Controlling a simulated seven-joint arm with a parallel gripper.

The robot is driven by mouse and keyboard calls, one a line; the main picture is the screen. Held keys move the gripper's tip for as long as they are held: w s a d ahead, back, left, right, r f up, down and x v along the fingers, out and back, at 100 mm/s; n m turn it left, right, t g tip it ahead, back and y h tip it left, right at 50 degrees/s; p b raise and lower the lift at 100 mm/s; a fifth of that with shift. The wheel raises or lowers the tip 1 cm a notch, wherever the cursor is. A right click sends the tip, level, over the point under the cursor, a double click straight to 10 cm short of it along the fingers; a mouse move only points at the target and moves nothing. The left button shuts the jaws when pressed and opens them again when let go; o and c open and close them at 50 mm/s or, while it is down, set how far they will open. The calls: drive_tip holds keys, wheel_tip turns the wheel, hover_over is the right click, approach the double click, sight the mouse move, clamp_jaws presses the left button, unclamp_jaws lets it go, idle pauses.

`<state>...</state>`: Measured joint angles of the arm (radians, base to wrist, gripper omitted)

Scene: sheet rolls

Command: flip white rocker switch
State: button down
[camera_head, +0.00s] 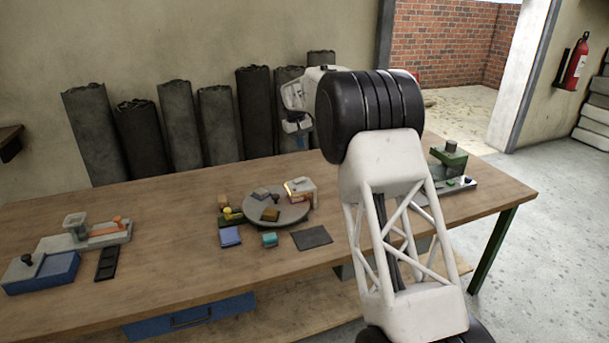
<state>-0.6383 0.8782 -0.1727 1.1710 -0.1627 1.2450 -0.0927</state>
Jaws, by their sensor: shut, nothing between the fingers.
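I cannot make out a white rocker switch for certain. A small white box (301,186) with an orange-lit spot sits at the back right edge of the round grey disc (290,217) on the wooden table (180,265); whether it carries the rocker is too small to tell. My gripper (297,127) hangs above the back of the table, up and behind the white box and apart from it. It is shut and empty. My dark wrist joint and white lattice arm link hide part of the table's right side.
Small coloured blocks and a dark flat pad (312,238) lie on and around the disc. A grey fixture with an orange part (106,231) and a blue box (42,272) stand left. A green-topped fixture (450,160) stands right. Several dark rolls (182,125) line the wall behind.

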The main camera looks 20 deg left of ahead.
sight(303, 179)
drive_tip(key=shift+a+f, duration=0.2)
drive_tip(key=shift+a, duration=0.05)
idle(0.3)
drive_tip(key=f, duration=0.4)
drive_tip(key=w+d+f, duration=0.1)
drive_tip(key=f, duration=0.8)
drive_tip(key=shift+w+d+f, duration=0.3)
drive_tip(key=shift+f, duration=0.1)
drive_tip(key=shift+w+d+f+g, duration=0.1)
drive_tip(key=shift+d+f+g, duration=0.05)
drive_tip(key=shift+f+g, duration=0.2)
drive_tip(key=shift+s+a+r, duration=0.15)
drive_tip(key=shift+s+a, duration=0.05)
drive_tip(key=shift+a, duration=0.05)
drive_tip(key=shift+s+a+r, duration=0.25)
drive_tip(key=shift+s+r, duration=0.05)
